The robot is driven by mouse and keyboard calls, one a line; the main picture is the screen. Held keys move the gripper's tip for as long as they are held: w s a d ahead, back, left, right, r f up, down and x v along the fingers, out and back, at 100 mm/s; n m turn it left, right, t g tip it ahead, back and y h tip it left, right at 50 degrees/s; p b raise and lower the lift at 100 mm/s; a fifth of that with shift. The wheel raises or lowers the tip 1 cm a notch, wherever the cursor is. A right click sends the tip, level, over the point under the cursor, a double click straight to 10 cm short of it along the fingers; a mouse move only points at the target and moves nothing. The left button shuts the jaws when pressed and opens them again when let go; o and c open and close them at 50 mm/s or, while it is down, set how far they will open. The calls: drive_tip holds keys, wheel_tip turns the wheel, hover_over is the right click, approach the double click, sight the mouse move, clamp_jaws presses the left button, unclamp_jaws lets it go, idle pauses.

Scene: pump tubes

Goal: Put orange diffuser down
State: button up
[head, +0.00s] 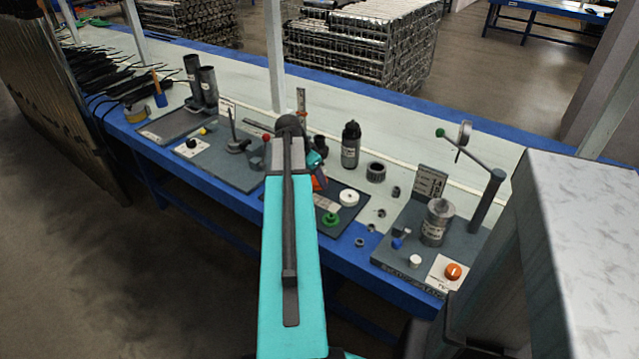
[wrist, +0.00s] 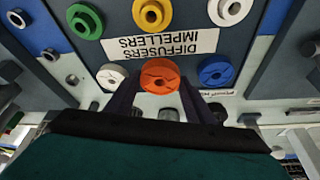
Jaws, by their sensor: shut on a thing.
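The orange diffuser (wrist: 160,76) is a round disc with a hub, between the two dark fingers of my gripper (wrist: 160,92) in the wrist view. My gripper is shut on it. It is over the grey board (wrist: 235,60), just beside the "DIFFUSERS IMPELLERS" label (wrist: 160,45), between a white disc (wrist: 112,75) and a blue disc (wrist: 215,72). I cannot tell whether it touches the board. In the head view my arm hides most of the gripper, and a bit of orange (head: 318,184) shows beside it.
Across the label are a green (wrist: 85,20), a yellow (wrist: 152,13) and a white ring part (wrist: 229,10). A fixture with a metal cylinder (head: 437,222) and a lever stands to the right.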

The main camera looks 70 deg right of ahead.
drive_tip(key=shift+s+d+f, duration=0.1)
drive_tip(key=shift+s+d, duration=0.15)
drive_tip(key=shift+d, duration=0.55)
drive_tip(key=shift+s+d+f, duration=0.1)
drive_tip(key=shift+s+d, duration=0.1)
drive_tip(key=shift+d, duration=0.55)
drive_tip(key=shift+f, duration=1.7)
drive_tip(key=shift+f, duration=0.2)
drive_tip(key=o, duration=1.3)
drive_tip(key=shift+r, duration=0.15)
drive_tip(key=v, duration=1.2)
